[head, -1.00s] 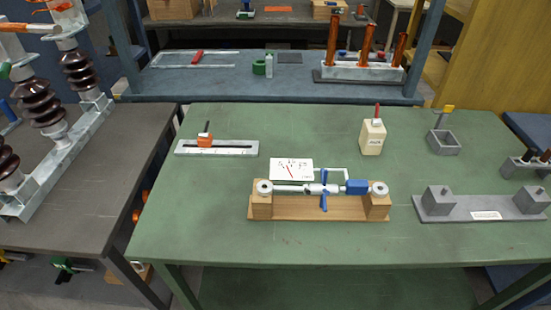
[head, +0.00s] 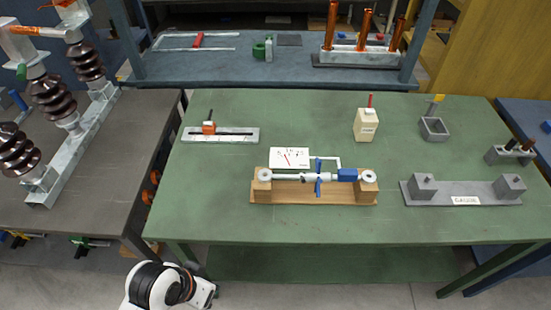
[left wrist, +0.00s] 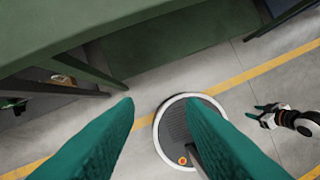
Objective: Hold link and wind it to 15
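The link (head: 290,177) is a white rod with a blue cross-shaped handle (head: 318,183) and a blue block (head: 347,175). It lies level between two wooden blocks on a wooden base (head: 310,198) on the green table. A white dial card (head: 289,157) with a red needle stands behind it; its numbers are too small to read. My left arm shows at the bottom left of the head view, before the table's front edge. In the left wrist view my left gripper (left wrist: 165,110) is open and empty over the floor. My right gripper (left wrist: 257,112) shows there too, fingers apart and empty.
On the green table (head: 220,215) are a slotted plate (head: 240,135), a beige box (head: 366,126), a small grey tray (head: 434,130) and a grey two-block fixture (head: 466,195). A grey table with insulators (head: 50,95) stands left. The table's front strip is clear.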

